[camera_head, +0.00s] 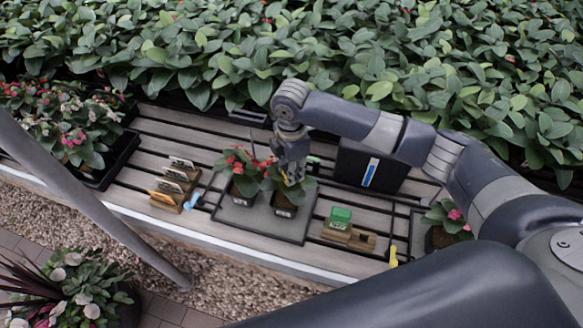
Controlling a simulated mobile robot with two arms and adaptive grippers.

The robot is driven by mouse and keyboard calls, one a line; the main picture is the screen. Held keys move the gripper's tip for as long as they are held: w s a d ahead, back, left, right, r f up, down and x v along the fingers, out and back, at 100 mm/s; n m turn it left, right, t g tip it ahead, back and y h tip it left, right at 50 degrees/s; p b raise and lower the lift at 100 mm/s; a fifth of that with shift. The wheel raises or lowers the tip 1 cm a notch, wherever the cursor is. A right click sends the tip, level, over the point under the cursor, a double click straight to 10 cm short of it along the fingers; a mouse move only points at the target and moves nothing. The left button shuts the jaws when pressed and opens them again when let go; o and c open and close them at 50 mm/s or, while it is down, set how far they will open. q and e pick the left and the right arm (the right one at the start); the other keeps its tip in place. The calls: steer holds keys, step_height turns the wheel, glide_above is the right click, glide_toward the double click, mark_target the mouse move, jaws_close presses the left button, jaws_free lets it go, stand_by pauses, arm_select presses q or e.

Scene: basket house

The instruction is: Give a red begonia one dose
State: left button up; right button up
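Two potted red begonias, the left one (242,172) and the right one (280,200), stand side by side on a grey tray (262,224) on the slatted bench. My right gripper (294,181) points down at the right begonia, among or just in front of its leaves. Its fingertips are small and partly lost against the foliage, so I cannot tell whether it is open or touching anything. A small green-topped container (340,216) sits in a wooden holder (352,236) to the right of the tray. My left gripper is not in view.
A wooden rack with cards (172,186) and a light blue item (193,200) lie left of the tray. A black box (368,170) stands behind, right of my gripper. A yellow item (393,257) and a pink-flowered pot (446,225) are at right. Dense foliage (300,45) backs the bench.

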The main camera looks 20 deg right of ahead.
steer(key=shift+f, duration=0.45)
stand_by(0.3)
steer(key=shift+s+f, duration=0.1)
stand_by(2.0)
step_height(320, 180, up, 7)
steer(key=p, duration=0.8)
stand_by(0.4)
